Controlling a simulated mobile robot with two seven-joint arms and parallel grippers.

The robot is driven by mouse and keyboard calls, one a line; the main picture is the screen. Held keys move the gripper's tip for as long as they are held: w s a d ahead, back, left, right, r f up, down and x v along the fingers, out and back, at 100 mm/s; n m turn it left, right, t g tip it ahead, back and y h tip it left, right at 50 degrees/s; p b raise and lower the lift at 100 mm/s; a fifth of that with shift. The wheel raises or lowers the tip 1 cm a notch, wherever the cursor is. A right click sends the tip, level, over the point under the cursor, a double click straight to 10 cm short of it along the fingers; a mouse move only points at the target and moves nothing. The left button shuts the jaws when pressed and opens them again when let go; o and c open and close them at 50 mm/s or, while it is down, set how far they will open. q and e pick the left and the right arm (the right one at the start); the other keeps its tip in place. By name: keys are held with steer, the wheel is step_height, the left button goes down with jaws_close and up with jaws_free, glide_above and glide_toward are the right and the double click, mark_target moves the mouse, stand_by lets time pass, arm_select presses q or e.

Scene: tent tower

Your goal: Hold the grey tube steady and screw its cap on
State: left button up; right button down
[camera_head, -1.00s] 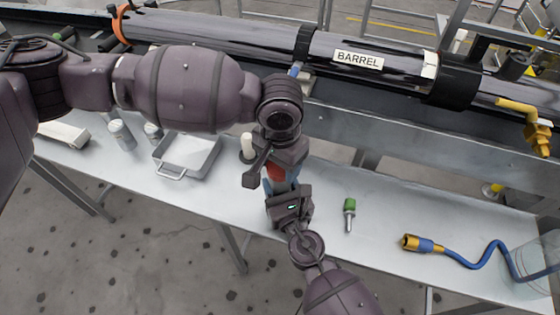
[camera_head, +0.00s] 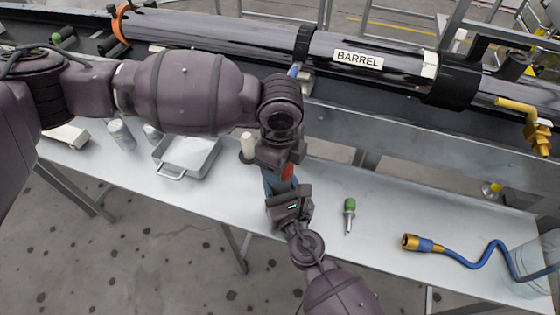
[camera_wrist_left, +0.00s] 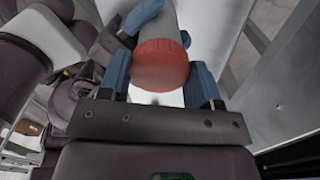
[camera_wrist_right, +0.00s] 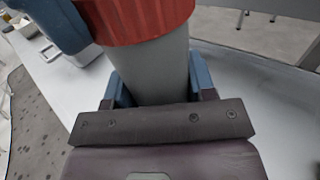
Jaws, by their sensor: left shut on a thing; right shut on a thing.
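The red cap (camera_wrist_left: 160,66) sits between the blue fingers of my left gripper (camera_head: 281,162), which is shut on it. The grey tube (camera_wrist_right: 158,70) is between the blue fingers of my right gripper (camera_head: 283,188), which is shut on it. In the right wrist view the cap (camera_wrist_right: 135,15) is at the tube's end, in line with it, with no visible gap. How far the threads engage is hidden. In the head view the cap (camera_head: 287,171) shows as a small red patch, and the grippers hide most of the tube. Both are held over the bench.
The bench (camera_head: 385,215) carries a metal tray (camera_head: 187,157), a white cylinder (camera_head: 247,145), a green-handled tool (camera_head: 349,214) and a blue hose (camera_head: 470,258) with a brass end. A long barrel (camera_head: 380,62) runs behind. Bench around the green tool is clear.

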arm_select(q)
steer(key=o, duration=1.1)
step_height(320, 180, up, 12)
arm_select(e)
steer(key=shift+c, duration=1.9)
jaws_free()
steer(key=v, duration=0.9)
steer(key=shift+s+d+f+b, duration=0.1)
steer(key=shift+b, duration=0.2)
arm_select(q)
steer(key=shift+f+m, duration=0.3)
steer(key=shift+f, duration=0.45)
arm_select(e)
steer(key=shift+v, duration=0.8)
